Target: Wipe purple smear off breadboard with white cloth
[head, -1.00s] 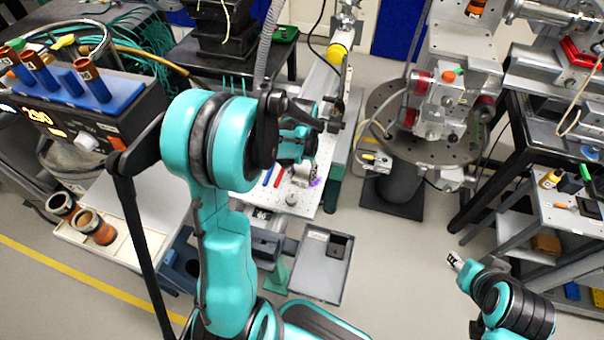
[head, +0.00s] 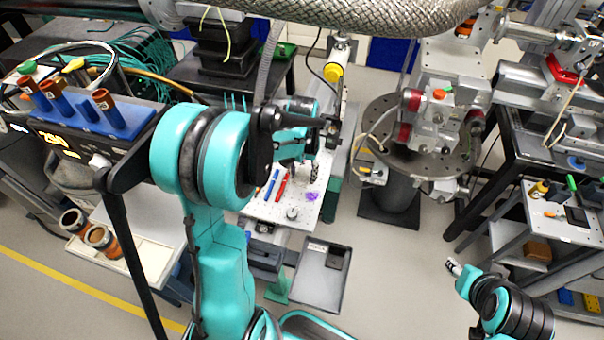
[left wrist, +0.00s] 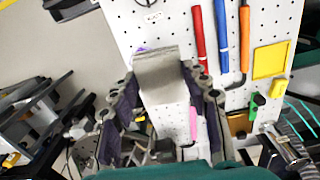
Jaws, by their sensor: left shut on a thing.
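The breadboard (head: 265,211) is a pale perforated plate in the middle of the head view, and it fills much of the left wrist view (left wrist: 175,20). The purple smear (head: 312,197) shows on its right part; a sliver of purple (left wrist: 140,50) shows beside the cloth in the left wrist view. My left gripper (left wrist: 165,90) is shut on the white cloth (left wrist: 162,68), a greyish folded pad, over the breadboard. Whether the cloth touches the board cannot be told. In the head view, my arm hides most of it. My right gripper (head: 453,266) is low at right, away from the board, its jaws unclear.
A red tool (left wrist: 198,33), a blue tool (left wrist: 221,35) and an orange-handled tool (left wrist: 244,40) lie on the board beside a yellow square (left wrist: 270,60). A small round metal piece (head: 292,213) sits near the front edge. A grey tray (head: 318,280) stands below in front.

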